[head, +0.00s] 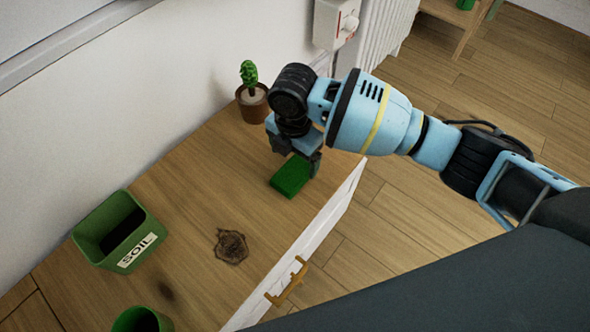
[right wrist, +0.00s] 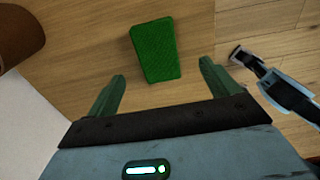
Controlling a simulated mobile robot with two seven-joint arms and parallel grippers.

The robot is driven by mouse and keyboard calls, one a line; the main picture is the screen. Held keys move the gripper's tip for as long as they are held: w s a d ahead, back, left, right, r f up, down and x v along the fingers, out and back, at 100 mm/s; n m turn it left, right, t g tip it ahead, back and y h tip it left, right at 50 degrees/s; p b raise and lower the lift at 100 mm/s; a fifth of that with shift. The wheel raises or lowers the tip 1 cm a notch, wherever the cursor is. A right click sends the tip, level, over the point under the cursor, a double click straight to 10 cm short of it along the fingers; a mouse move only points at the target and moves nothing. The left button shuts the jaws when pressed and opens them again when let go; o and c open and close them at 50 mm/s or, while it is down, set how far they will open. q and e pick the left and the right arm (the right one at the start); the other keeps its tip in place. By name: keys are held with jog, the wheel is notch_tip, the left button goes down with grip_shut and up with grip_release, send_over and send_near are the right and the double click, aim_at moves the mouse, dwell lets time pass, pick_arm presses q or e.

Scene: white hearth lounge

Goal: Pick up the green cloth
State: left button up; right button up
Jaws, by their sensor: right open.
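The green cloth (head: 291,176) is a folded, block-like pad lying on the wooden top of the cabinet, near its right end. In the right wrist view the cloth (right wrist: 155,50) lies ahead of the two fingers, roughly midway between them. My right gripper (head: 300,163) is above and beside the cloth in the head view, partly hidden by its own wrist. In the right wrist view the right gripper (right wrist: 161,80) is open, with nothing between its fingers. My left gripper is not in view.
A potted cactus (head: 251,97) stands behind the right gripper near the wall. A gold drawer handle (head: 287,281) sticks out at the front.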

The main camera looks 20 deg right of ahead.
aim_at(293, 172)
jog(key=shift+s+f+b, duration=0.1)
jog(key=shift+f+b, duration=0.2)
jog(key=shift+f, duration=0.5)
jog(key=shift+w+a+f+b, duration=0.1)
jog(key=shift+f+b, duration=0.6)
jog(key=shift+f, duration=0.85)
jog(key=shift+w+a+f+b, duration=0.1)
jog(key=shift+f+b, duration=0.6)
jog(key=shift+f, duration=0.85)
jog(key=c, duration=0.8)
jog(key=shift+c, duration=1.3)
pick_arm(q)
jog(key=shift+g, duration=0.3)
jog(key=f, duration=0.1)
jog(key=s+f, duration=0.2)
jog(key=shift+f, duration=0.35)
